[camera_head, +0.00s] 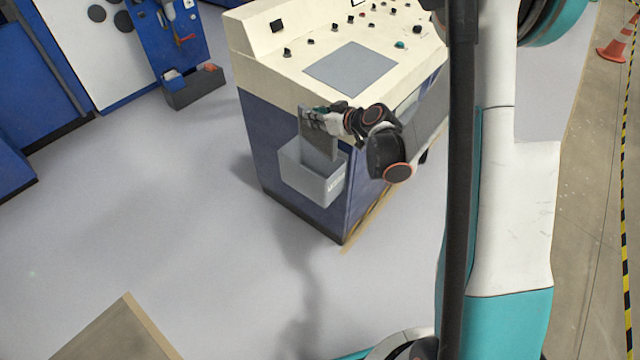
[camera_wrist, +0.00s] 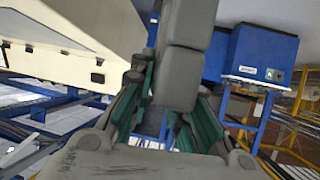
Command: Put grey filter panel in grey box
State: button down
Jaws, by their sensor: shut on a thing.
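The grey filter panel (camera_head: 317,143) hangs roughly upright over the open top of the grey box (camera_head: 309,184). Its lower end overlaps the box opening in the head view; I cannot tell how far it reaches inside. The box is on the end face of the blue and cream console. My gripper (camera_head: 318,115) is shut on the panel's upper part. In the wrist view the panel (camera_wrist: 181,60) stands between the teal-lined fingers of my gripper (camera_wrist: 165,118). The box cannot be made out there.
The console (camera_head: 262,150) has knobs and a grey plate (camera_head: 350,68) on its sloped top, close to my arm. A dark bin (camera_head: 195,90) stands by the blue tool board. A wooden-edged box (camera_head: 115,335) is at lower left. The floor left of the console is clear.

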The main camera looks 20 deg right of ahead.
jog(key=w+f+n+g+y, duration=0.1)
jog(key=w+f+n+y, duration=0.1)
jog(key=w+f, duration=0.85)
notch_tip(320, 180, down, 18)
jog(key=w+b, duration=0.1)
jog(key=b, duration=0.5)
jog(key=shift+w+d+b, duration=0.2)
jog(key=shift+d+b, duration=0.15)
jog(key=shift+b, duration=0.05)
jog(key=shift+f, duration=0.55)
jog(key=c, duration=1.5)
grip_release()
jog(key=shift+c, duration=0.2)
